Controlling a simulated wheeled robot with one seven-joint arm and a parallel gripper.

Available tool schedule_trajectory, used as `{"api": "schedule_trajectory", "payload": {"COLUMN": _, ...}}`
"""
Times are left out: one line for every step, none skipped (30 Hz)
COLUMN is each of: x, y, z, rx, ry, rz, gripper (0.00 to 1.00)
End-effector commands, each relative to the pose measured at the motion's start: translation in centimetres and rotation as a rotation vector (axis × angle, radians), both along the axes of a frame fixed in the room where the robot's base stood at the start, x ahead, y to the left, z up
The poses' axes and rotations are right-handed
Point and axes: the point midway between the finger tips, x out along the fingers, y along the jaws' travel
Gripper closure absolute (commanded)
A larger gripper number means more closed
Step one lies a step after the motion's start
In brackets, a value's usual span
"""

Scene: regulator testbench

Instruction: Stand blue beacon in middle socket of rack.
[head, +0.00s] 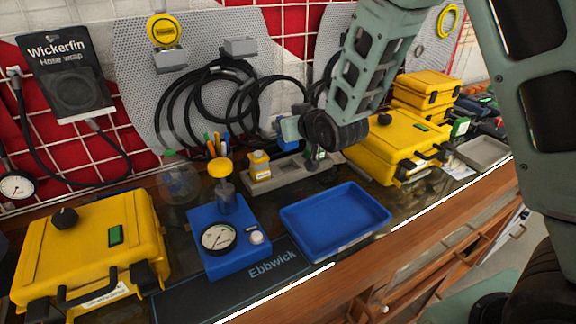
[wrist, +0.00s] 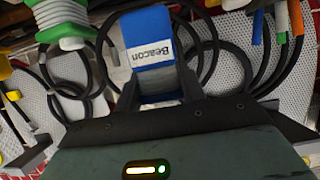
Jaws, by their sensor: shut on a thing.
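The blue beacon (wrist: 148,40), with a white "Beacon" label, is between the fingers of my gripper (wrist: 160,98) in the wrist view. In the head view my gripper (head: 290,130) is shut on it, and the beacon (head: 285,144) shows partly, above the rack. The long grey rack (head: 286,176) lies on the bench behind the blue tray. A yellow beacon (head: 260,166) stands at the rack's left end. A dark and green item (head: 316,154) stands near its right end, partly hidden by my arm. The middle of the rack looks empty.
A blue tray (head: 335,222) and a blue gauge unit (head: 228,262) with a yellow-topped post lie in front. Yellow cases (head: 90,250) and (head: 395,145) flank the rack. Pens (head: 217,145) stand behind left. Black hoses (head: 205,100) hang on the pegboard behind.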

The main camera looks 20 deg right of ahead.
Motion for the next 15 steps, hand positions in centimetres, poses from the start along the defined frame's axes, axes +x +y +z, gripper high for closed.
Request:
{"api": "schedule_trajectory", "payload": {"x": -0.1, "y": 0.0, "z": -1.1, "rx": -0.002, "ry": 0.007, "rz": 0.0, "gripper": 0.86}}
{"api": "schedule_trajectory", "payload": {"x": 0.0, "y": 0.0, "z": -1.6, "rx": -0.002, "ry": 0.005, "rz": 0.0, "gripper": 0.86}}
{"api": "schedule_trajectory", "payload": {"x": 0.0, "y": 0.0, "z": -2.2, "rx": -0.002, "ry": 0.006, "rz": 0.0, "gripper": 0.86}}
{"api": "schedule_trajectory", "payload": {"x": 0.0, "y": 0.0, "z": -2.6, "rx": -0.002, "ry": 0.004, "rz": 0.0, "gripper": 0.86}}
{"api": "schedule_trajectory", "payload": {"x": 0.0, "y": 0.0, "z": -2.9, "rx": -0.002, "ry": 0.004, "rz": 0.0, "gripper": 0.86}}
{"api": "schedule_trajectory", "payload": {"x": 0.0, "y": 0.0, "z": -3.3, "rx": -0.001, "ry": 0.002, "rz": 0.0, "gripper": 0.86}}
{"api": "schedule_trajectory", "payload": {"x": 0.0, "y": 0.0, "z": -3.4, "rx": -0.001, "ry": 0.001, "rz": 0.0, "gripper": 0.86}}
{"api": "schedule_trajectory", "payload": {"x": 0.0, "y": 0.0, "z": -3.6, "rx": -0.001, "ry": 0.0, "rz": 0.0, "gripper": 0.86}}
{"api": "schedule_trajectory", "payload": {"x": 0.0, "y": 0.0, "z": -4.0, "rx": -0.001, "ry": 0.001, "rz": 0.0, "gripper": 0.86}}
{"api": "schedule_trajectory", "payload": {"x": 0.0, "y": 0.0, "z": -4.3, "rx": -0.001, "ry": 0.002, "rz": 0.0, "gripper": 0.86}}
{"api": "schedule_trajectory", "payload": {"x": 0.0, "y": 0.0, "z": -4.7, "rx": -0.001, "ry": 0.002, "rz": 0.0, "gripper": 0.86}}
{"api": "schedule_trajectory", "payload": {"x": 0.0, "y": 0.0, "z": -5.3, "rx": -0.003, "ry": 0.004, "rz": 0.001, "gripper": 0.86}}
{"api": "schedule_trajectory", "payload": {"x": -0.1, "y": 0.0, "z": -5.8, "rx": -0.003, "ry": 0.004, "rz": 0.001, "gripper": 0.86}}
{"api": "schedule_trajectory", "payload": {"x": 0.0, "y": 0.0, "z": -6.2, "rx": -0.001, "ry": 0.003, "rz": 0.0, "gripper": 0.86}}
{"api": "schedule_trajectory", "payload": {"x": 0.0, "y": 0.0, "z": -6.7, "rx": -0.001, "ry": 0.003, "rz": 0.0, "gripper": 0.86}}
